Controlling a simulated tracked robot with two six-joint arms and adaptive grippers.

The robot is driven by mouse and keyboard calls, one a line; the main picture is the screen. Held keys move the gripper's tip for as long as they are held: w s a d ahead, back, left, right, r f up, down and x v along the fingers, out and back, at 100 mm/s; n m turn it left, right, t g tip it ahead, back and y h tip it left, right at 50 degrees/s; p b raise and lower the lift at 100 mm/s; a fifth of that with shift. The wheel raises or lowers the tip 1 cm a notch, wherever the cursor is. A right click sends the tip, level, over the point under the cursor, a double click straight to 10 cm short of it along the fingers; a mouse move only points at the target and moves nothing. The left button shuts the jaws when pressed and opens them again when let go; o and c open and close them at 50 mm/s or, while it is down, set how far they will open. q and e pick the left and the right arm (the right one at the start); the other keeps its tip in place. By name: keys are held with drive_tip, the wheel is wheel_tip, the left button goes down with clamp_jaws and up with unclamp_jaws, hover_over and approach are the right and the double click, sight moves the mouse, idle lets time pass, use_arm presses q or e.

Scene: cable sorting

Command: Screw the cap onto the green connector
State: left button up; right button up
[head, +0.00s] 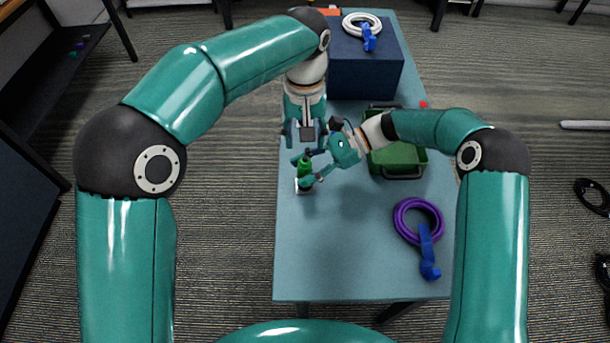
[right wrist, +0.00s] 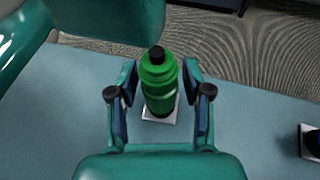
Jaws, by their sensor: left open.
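The green connector (head: 304,168) stands upright on a small white base (head: 304,186) near the table's left edge; it also shows in the right wrist view (right wrist: 160,88). It has a black top (right wrist: 157,55); I cannot tell whether this is the cap or part of the connector. My left gripper (head: 306,142) is open and points down, just beyond the connector's top in the head view. My right gripper (head: 307,170) has its fingers on either side of the connector. The right wrist view shows gaps between both fingers and the green body.
A green tray (head: 424,157) stands right of the connector, partly behind my right arm. A purple cable ring (head: 398,218) with a blue connector (head: 428,262) lies at front right. A dark blue box (head: 365,78) at the back carries a white cable ring (head: 350,24). The front left table is clear.

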sight(305, 157)
clamp_jaws()
use_arm(q)
drive_tip(key=n, duration=0.4)
drive_tip(key=shift+n, duration=0.3)
drive_tip(key=shift+f, duration=4)
